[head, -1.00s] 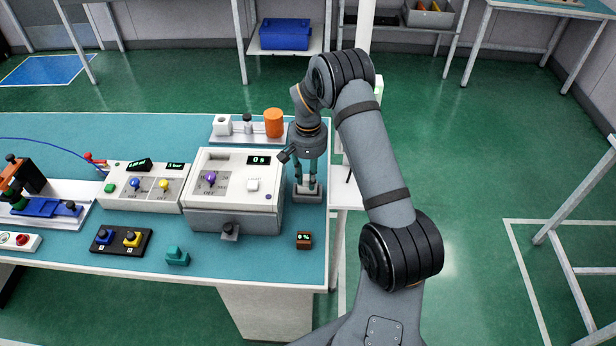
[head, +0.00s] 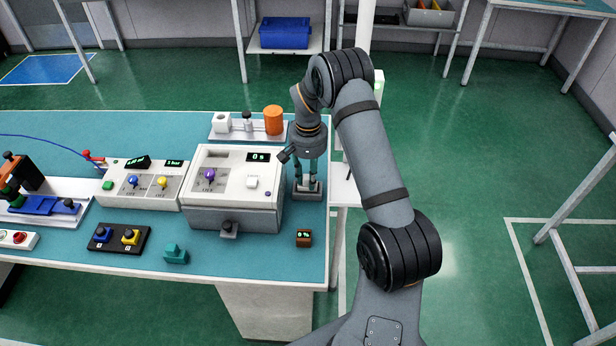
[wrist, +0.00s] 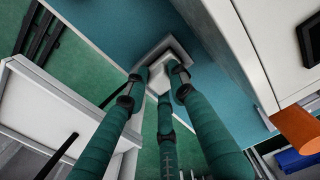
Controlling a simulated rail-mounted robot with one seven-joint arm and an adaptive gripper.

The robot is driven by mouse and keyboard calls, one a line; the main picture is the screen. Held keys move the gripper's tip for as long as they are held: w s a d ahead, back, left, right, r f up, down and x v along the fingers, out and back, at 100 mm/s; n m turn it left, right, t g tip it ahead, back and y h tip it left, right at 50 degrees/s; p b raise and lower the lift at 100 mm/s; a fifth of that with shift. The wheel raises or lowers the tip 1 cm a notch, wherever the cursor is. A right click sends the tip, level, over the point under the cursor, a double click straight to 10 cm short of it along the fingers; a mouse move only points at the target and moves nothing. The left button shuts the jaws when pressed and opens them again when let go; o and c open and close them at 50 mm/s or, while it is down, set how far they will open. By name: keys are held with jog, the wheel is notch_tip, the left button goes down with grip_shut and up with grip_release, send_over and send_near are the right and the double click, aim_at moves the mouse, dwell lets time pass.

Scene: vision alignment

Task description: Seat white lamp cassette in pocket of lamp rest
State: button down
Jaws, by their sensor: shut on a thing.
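The grey lamp rest (head: 308,196) stands at the right end of the blue-green bench, beside the grey and white box. My gripper (head: 307,184) points down over it with its teal fingers close together. In the wrist view my gripper (wrist: 161,70) is shut on the white lamp cassette (wrist: 154,81). The grey rest (wrist: 178,47) shows just past the fingertips there. The cassette is at the rest, but the fingers hide the pocket, so I cannot tell how deep it sits.
The grey and white box (head: 235,215) with a purple knob stands close to the left of the rest. A white tray (head: 233,138) with an orange cylinder (head: 273,120) lies behind. A small brown display block (head: 304,238) is in front. The bench edge is close on the right.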

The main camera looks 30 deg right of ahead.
jog(key=shift+f+b, duration=0.3)
jog(key=shift+b, duration=0.05)
dwell(0.5)
jog(key=c, duration=1.4)
grip_release()
jog(key=o, duration=0.4)
jog(key=shift+r, duration=0.1)
jog(key=shift+r+p, duration=2.25)
jog(key=shift+r, duration=1.2)
jog(key=shift+f, duration=0.1)
notch_tip(320, 180, down, 7)
jog(key=b, duration=0.4)
jog(key=shift+b, duration=0.3)
